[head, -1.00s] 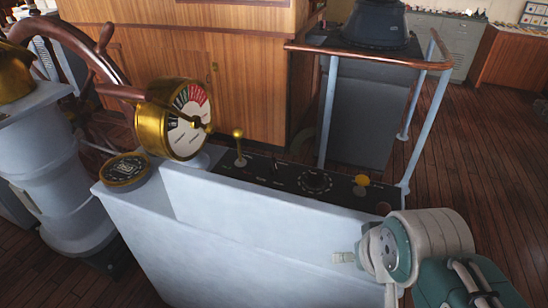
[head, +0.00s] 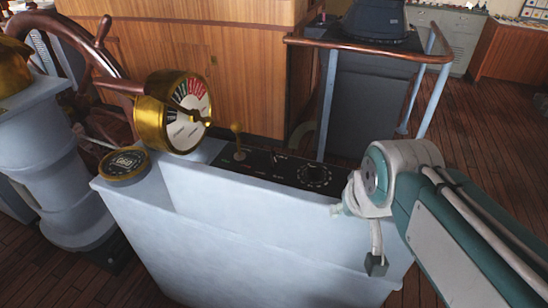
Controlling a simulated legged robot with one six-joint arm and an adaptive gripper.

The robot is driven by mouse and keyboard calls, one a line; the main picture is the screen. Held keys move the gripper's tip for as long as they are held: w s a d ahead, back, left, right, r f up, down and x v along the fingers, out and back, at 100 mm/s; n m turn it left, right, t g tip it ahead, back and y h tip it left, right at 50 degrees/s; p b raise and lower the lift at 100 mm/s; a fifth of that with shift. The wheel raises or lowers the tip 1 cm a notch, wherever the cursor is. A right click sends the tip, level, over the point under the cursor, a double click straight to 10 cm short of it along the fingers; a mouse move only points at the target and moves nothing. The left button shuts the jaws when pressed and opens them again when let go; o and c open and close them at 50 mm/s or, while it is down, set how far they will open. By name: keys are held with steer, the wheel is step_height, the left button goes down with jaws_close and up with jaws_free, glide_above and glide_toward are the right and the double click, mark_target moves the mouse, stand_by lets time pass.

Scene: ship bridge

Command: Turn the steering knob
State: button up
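A round black dial knob (head: 315,175) with pale marks around it sits on the dark control panel (head: 262,167) of the white console. It is probably the steering knob, but I cannot read its label. My gripper (head: 360,234) is in front of the panel's right end, to the right of and lower in the picture than the knob, apart from it in the picture. Only parts of the gripper show beside my wrist, so its opening is unclear. My arm covers the panel's right end.
A lever with a yellow ball (head: 237,139) and a small toggle (head: 273,157) stand left of the knob. A brass telegraph dial (head: 172,112), a round gauge (head: 124,165) and a wooden wheel (head: 85,60) are further left. A railing (head: 372,58) stands behind.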

steer(key=w+a+r, duration=0.1)
steer(key=w+a, duration=0.1)
steer(key=w, duration=0.6)
steer(key=n+g, duration=0.1)
glide_toward(274, 156)
steer(key=shift+y, duration=0.3)
steer(key=x, duration=1)
steer(key=shift+d+f, duration=0.15)
steer(key=shift+d, duration=0.1)
jaws_close()
